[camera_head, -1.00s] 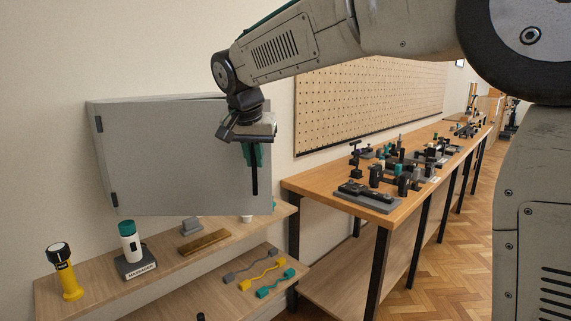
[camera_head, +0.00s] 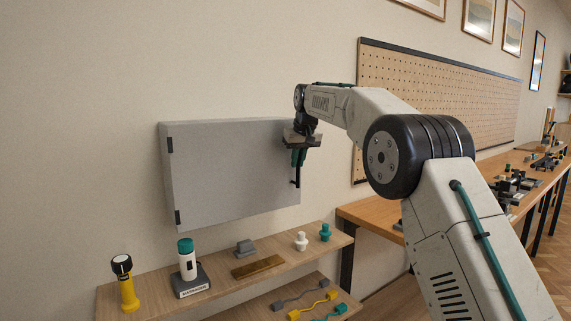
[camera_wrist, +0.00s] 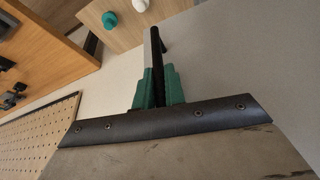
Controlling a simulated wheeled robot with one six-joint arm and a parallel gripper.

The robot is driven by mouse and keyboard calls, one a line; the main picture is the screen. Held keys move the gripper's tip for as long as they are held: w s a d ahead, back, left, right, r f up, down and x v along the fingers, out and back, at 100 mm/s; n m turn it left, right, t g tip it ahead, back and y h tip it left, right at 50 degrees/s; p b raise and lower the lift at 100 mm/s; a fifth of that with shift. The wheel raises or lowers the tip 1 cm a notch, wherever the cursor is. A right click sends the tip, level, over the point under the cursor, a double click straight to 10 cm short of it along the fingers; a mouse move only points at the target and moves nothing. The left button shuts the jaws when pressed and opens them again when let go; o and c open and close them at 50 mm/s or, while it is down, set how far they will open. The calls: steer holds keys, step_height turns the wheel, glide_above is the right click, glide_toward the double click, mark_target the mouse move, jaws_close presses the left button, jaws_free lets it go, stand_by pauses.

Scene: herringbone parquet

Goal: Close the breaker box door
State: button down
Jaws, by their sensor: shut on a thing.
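The grey breaker box door (camera_head: 235,170) hangs on the wall over the shelf, hinged on its left side. Its front lies close over the box, but I cannot tell if it is fully flush. My gripper (camera_head: 298,163) is at the door's right edge, pointing down, with its green fingers shut on the dark upright handle. The handle (camera_head: 297,182) shows below the fingers. In the wrist view the green fingers (camera_wrist: 157,92) close around the black handle bar (camera_wrist: 156,45), and the pale door surface spreads to the right.
Below is a wooden shelf (camera_head: 215,293) with a yellow flashlight (camera_head: 126,286), a white-and-green device (camera_head: 188,262), a brown block (camera_head: 257,267) and small white and green knobs. A workbench (camera_head: 372,212) stands to the right under a pegboard (camera_head: 440,100).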

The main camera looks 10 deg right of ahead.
steer(key=shift+w+a, duration=0.1)
steer(key=shift+w, duration=0.2)
steer(key=c, duration=1.5)
jaws_free()
steer(key=v, duration=0.7)
steer(key=shift+s+r, duration=0.2)
steer(key=shift+r, duration=0.15)
